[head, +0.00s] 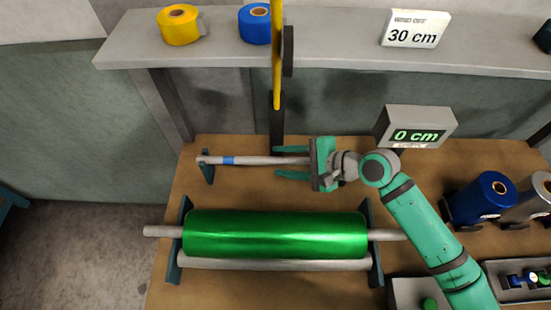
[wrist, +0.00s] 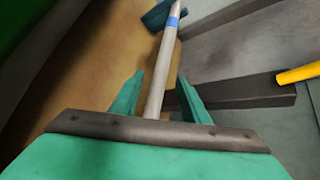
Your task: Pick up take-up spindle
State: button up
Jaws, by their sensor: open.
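The take-up spindle (head: 255,160) is a thin grey rod with a blue band, lying level above the bench behind the green foil roll. Its left end rests on a dark teal stand (head: 207,168). My gripper (head: 292,161) is open at the spindle's right part, one finger on each side. In the wrist view the spindle (wrist: 162,62) runs between the two teal fingers of my gripper (wrist: 157,95), and a gap shows beside it. The spindle's right end is hidden by my gripper.
The green foil roll (head: 275,233) lies on a cradle in front. A yellow lever (head: 277,60) stands upright just behind my gripper. A display reading 0 cm (head: 418,135) stands behind my arm. Blue (head: 488,195) and silver rolls stand right. A shelf (head: 330,35) runs above.

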jog(key=shift+s+d, duration=0.1)
jog(key=shift+d, duration=0.2)
jog(key=shift+a, duration=0.2)
jog(key=c, duration=0.9)
jog(key=shift+a, duration=0.2)
grip_shut()
